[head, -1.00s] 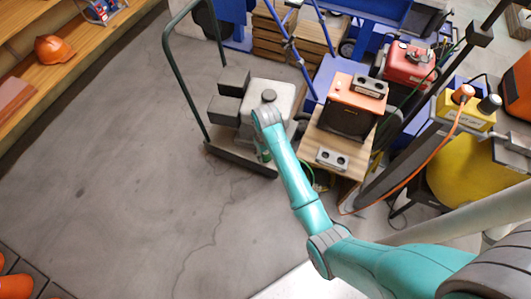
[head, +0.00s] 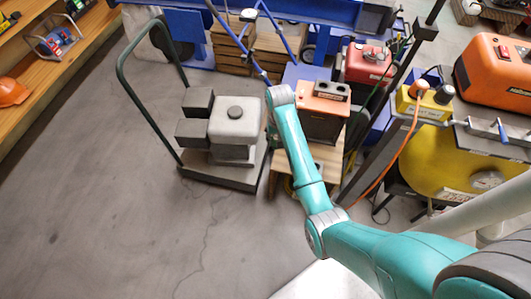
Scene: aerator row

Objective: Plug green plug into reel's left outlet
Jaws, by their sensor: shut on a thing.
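My arm crosses the middle of the head view, and its far end is hidden behind its own links, so my gripper does not show. I cannot make out the green plug. An orange box (head: 322,107) with a grey twin-socket block (head: 332,91) on top stands just right of the arm. A wooden stand (head: 328,158) is in front of it, partly covered by the arm. I cannot tell which of these is the reel.
A flat trolley (head: 205,172) carrying a grey machine (head: 235,128) stands just left of the arm. A yellow socket box (head: 428,105) with an orange cable sits above a yellow drum (head: 438,165) at right. A red machine (head: 367,62) stands behind. Floor at left is clear.

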